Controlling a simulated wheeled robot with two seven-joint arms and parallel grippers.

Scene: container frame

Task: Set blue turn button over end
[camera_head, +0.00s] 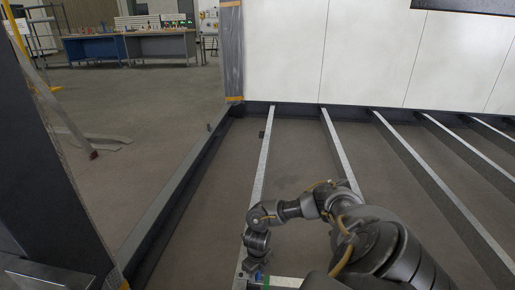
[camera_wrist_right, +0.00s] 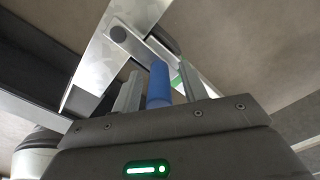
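The blue turn button shows in the right wrist view as a blue cylinder (camera_wrist_right: 158,84) standing between the two grey fingers of my right gripper (camera_wrist_right: 160,85). A narrow gap shows on each side of it, so the fingers look open around it. In the head view my right gripper (camera_head: 254,272) is low at the near end of a light metal beam (camera_head: 262,165), beside a small blue spot that is mostly hidden. My left gripper is not in view.
Several parallel beams (camera_head: 340,150) run across the floor frame with gaps between them. A dark frame edge (camera_head: 175,200) runs along the left. White wall panels (camera_head: 370,50) stand at the back. A blue workbench (camera_head: 95,47) is far off at the left.

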